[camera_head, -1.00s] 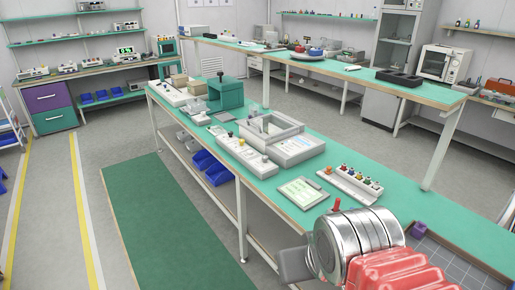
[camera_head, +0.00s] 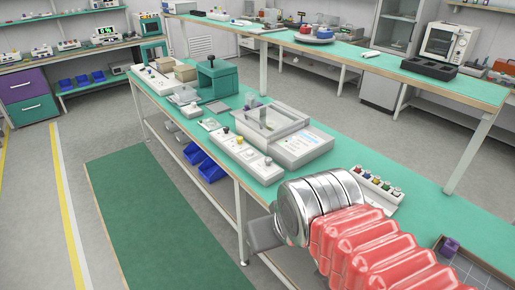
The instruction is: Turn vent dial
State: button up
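No dial can be clearly identified as the vent dial. A long white control panel (camera_head: 240,153) on the near bench carries small knobs, including a yellow one (camera_head: 225,130) and dark ones, too small to read. My arm comes in from the lower right, with red bellows and a silver cylindrical wrist. A grey part at the wrist's left side, seemingly of my gripper (camera_head: 264,233), shows at the bench's front edge, right of and nearer than the panel. The fingertips cannot be made out, and the wrist hides the bench behind it.
A white box with a framed top (camera_head: 268,122) stands behind the panel. A strip of coloured knobs (camera_head: 376,185) lies just behind my wrist. A green press-like stand (camera_head: 217,80) is farther left.

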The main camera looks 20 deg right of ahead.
aim_at(268, 160)
jog(key=u, duration=0.05)
jog(key=i, duration=1.3)
jog(key=z, duration=0.05)
